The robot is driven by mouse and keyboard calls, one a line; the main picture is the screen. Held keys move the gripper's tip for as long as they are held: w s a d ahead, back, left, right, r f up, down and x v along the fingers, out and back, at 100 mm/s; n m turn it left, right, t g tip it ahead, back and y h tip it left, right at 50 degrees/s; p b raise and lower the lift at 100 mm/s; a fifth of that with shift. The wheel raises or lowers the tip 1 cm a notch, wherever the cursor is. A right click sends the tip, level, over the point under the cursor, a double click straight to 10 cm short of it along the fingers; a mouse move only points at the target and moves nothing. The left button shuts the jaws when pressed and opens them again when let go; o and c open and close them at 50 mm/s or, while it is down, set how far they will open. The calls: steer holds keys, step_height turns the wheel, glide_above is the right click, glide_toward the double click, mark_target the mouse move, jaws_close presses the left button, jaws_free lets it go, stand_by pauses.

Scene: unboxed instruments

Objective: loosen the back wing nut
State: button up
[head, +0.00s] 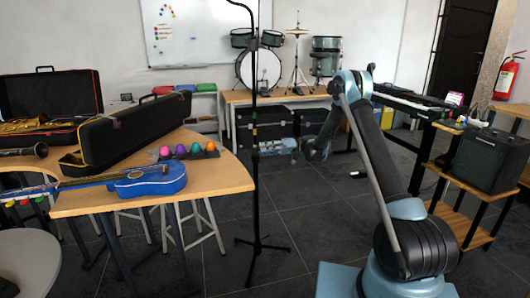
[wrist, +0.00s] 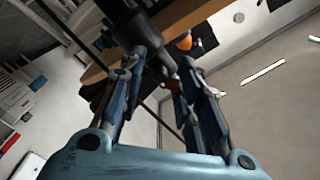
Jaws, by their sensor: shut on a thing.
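A black microphone-type stand (head: 255,190) stands upright on the floor in the middle of the head view. My gripper (head: 287,147) reaches left from my arm to the stand's mid-height; the nut is too small to make out there. In the wrist view my gripper (wrist: 163,68) has its fingers on either side of a small dark part with an orange-brown patch, just below a black cylinder (wrist: 125,22). The jaws are shut on this small part, which I take for the wing nut. Its wings are mostly hidden by the fingers, and which way it faces cannot be told.
A wooden table (head: 235,180) on the left holds a blue guitar (head: 150,181), an open black case (head: 130,130) and coloured eggs. A drum set (head: 258,68) stands on a bench at the back. A black amplifier (head: 490,160) is at the right. The floor around the stand's feet is clear.

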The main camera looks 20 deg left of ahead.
steer(key=shift+s+f, duration=0.1)
stand_by(0.3)
steer(key=o, duration=0.7)
steer(key=v, duration=1.2)
steer(key=shift+c, duration=0.3)
